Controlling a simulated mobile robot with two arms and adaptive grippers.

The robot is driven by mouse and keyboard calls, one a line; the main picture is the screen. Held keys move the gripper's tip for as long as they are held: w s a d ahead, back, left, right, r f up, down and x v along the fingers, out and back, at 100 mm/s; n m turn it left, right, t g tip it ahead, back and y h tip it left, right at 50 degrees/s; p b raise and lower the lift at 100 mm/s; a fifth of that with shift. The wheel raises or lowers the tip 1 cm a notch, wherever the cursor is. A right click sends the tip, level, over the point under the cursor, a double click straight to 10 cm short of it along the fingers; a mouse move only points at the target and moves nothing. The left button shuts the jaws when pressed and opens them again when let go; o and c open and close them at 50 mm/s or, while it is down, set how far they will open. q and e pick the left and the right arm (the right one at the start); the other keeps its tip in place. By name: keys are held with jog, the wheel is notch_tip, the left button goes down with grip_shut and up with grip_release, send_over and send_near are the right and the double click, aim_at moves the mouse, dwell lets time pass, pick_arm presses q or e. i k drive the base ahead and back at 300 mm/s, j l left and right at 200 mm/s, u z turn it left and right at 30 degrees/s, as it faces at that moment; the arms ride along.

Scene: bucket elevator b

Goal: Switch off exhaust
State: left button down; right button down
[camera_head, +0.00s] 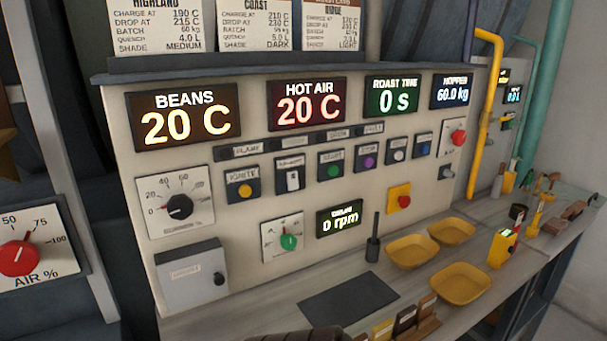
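No control is clearly readable as the exhaust switch. A grey box (178,291) with a small label too blurred to read for certain and a black knob (219,278) is at the panel's lower left. A green knob (289,242) sits below, beside a display (340,218) reading 0 rpm. Neither gripper can be made out.
A red air knob (19,258) is at the far left, and a red emergency-type button (404,201) is on the panel. The counter holds yellow bowls (412,250), a dark mat (348,299) and small tools. A dark ribbed object (298,335) shows at the bottom edge.

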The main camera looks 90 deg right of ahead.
aim_at(292, 176)
jog(key=z, duration=2.65)
